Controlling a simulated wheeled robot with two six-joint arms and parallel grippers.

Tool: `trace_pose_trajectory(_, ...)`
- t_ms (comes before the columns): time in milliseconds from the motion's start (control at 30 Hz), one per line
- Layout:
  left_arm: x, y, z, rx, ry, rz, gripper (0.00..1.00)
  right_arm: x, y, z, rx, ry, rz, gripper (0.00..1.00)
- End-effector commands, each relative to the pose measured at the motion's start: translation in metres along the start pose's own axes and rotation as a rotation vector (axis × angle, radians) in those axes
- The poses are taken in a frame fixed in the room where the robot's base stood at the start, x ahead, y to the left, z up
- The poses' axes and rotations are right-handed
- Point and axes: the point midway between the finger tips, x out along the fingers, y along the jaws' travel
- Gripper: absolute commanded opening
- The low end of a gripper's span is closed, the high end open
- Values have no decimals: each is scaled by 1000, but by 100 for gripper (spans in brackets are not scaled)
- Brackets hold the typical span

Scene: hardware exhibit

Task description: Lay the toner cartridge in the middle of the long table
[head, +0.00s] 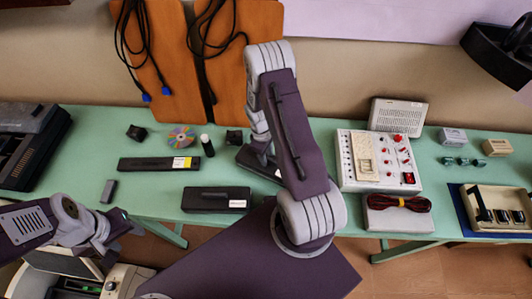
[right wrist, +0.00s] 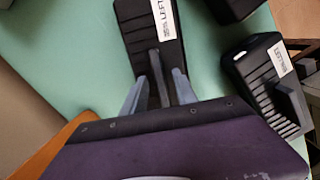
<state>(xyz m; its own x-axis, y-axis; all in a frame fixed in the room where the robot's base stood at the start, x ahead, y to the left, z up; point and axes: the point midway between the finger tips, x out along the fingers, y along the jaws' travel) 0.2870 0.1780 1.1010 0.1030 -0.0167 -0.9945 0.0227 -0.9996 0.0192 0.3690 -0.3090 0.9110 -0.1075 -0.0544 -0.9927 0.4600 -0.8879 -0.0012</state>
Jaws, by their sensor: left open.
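A long flat black bar with a yellow and white label (head: 158,163) lies on the long green table (head: 75,160), left of centre. A black block with a raised grip and white label (head: 213,200) lies at the front edge. Another labelled black block (head: 248,157) is partly hidden under my right arm. I cannot tell which is the toner cartridge. In the right wrist view, my right gripper (right wrist: 159,73) has its fingers either side of the raised grip of a black block (right wrist: 143,28); whether they press on it is unclear. My left gripper (head: 108,234) is open at the front left, apart from these things.
A ridged black block (right wrist: 255,80) lies close beside my right gripper. A disc (head: 181,138) and a small dark bottle (head: 207,145) stand behind. A white control panel (head: 350,180) and a red-black cable bundle (head: 400,203) are to the right. Boards with hanging cables (head: 180,60) lean behind.

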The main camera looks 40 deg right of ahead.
Motion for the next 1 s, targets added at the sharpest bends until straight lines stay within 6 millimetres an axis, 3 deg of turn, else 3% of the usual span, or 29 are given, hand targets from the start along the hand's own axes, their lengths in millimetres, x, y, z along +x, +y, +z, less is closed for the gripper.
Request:
trace_pose_trajectory(167, 3, 0, 0, 0, 0, 0, 51, -27, 1, -1, 0, 5, 5, 34)
trace_pose_trajectory(500, 13, 0, 1, 0, 0, 0, 51, -106, 1, -1, 1, 4, 4, 34)
trace_pose_trajectory(767, 14, 0, 1, 0, 0, 0, 51, -122, 0, 0, 0, 1, 0, 34)
trace_pose_trajectory(867, 13, 0, 1, 0, 0, 0, 51, -135, -21, -1, 50, 28, 8, 34)
trace_pose_trajectory(1000, 14, 0, 1, 0, 0, 0, 51, -164, -91, 7, 257, 129, 13, 34)
